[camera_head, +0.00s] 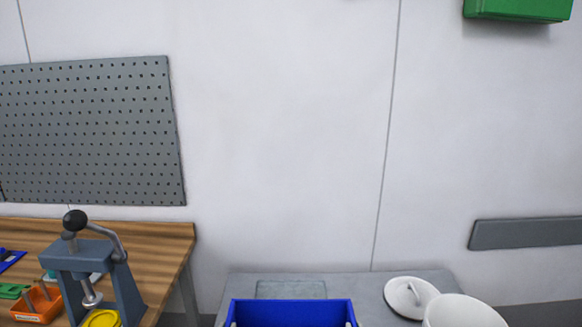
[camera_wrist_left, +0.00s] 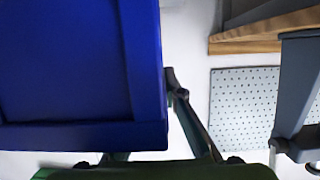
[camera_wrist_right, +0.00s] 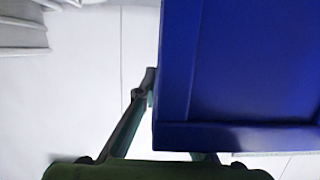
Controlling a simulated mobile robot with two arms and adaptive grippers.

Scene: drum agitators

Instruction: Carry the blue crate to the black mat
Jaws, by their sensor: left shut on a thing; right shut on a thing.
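The blue crate (camera_head: 290,312) shows at the bottom middle of the head view, cut off by the lower edge. Its wall and rim fill much of the left wrist view (camera_wrist_left: 80,70) and of the right wrist view (camera_wrist_right: 245,70). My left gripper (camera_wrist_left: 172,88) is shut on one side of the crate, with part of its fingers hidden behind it. My right gripper (camera_wrist_right: 148,86) is shut on another side, also partly hidden. Neither gripper shows in the head view. I cannot make out a black mat in any view.
A grey table (camera_head: 370,292) stands behind the crate, with a darker flat rectangle (camera_head: 290,289) on it. A white lid (camera_head: 410,297) and a white round container (camera_head: 460,312) are at right. A wooden bench (camera_head: 160,250) with a press (camera_head: 90,270) stands at left.

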